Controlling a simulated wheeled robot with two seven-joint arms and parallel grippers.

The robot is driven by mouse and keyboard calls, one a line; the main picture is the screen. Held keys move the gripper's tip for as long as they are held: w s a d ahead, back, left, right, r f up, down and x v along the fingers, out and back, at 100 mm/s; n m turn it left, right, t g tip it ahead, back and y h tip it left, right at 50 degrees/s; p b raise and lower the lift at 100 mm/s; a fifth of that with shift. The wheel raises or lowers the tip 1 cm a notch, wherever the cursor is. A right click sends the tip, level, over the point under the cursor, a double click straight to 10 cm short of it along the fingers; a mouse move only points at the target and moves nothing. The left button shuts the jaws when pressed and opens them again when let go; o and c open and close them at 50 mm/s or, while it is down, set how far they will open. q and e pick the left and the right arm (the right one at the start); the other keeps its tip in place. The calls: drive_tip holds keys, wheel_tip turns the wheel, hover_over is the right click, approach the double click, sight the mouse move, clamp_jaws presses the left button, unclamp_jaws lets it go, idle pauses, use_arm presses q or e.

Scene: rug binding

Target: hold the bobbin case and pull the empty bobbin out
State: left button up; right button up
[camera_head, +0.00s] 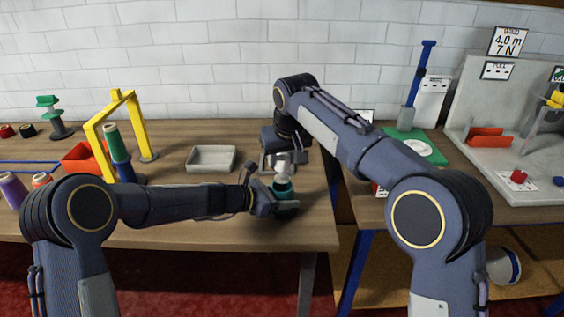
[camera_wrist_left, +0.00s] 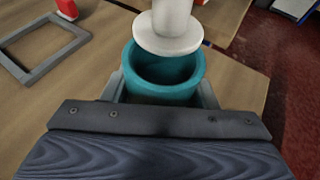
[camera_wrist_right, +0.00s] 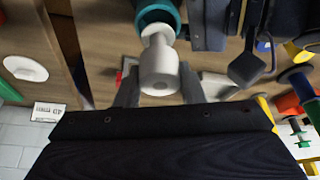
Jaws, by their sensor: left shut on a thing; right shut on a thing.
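The bobbin case is a teal round cup (camera_head: 283,188) near the front right of the wooden table. My left gripper (camera_head: 285,204) is shut around it, and the left wrist view shows the cup (camera_wrist_left: 165,82) open and empty inside, between the fingers (camera_wrist_left: 160,94). The empty bobbin (camera_head: 283,170) is white, with a wide flange. It also shows in the left wrist view (camera_wrist_left: 168,38), its lower flange above the cup's mouth. My right gripper (camera_head: 282,158) is shut on the bobbin from above; the right wrist view shows the bobbin (camera_wrist_right: 158,68) between the fingers (camera_wrist_right: 158,88).
A grey tray (camera_head: 211,170) lies left of the grippers. A yellow frame (camera_head: 136,122), a red bin (camera_head: 80,158) and several thread spools stand farther left. A second table at right carries a green board (camera_head: 428,157) and a grey stand (camera_head: 504,178). A gap separates the tables.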

sight(282, 156)
drive_tip(key=shift+r, duration=1.65)
use_arm(q)
drive_tip(key=o, duration=1.2)
drive_tip(key=shift+a, duration=0.1)
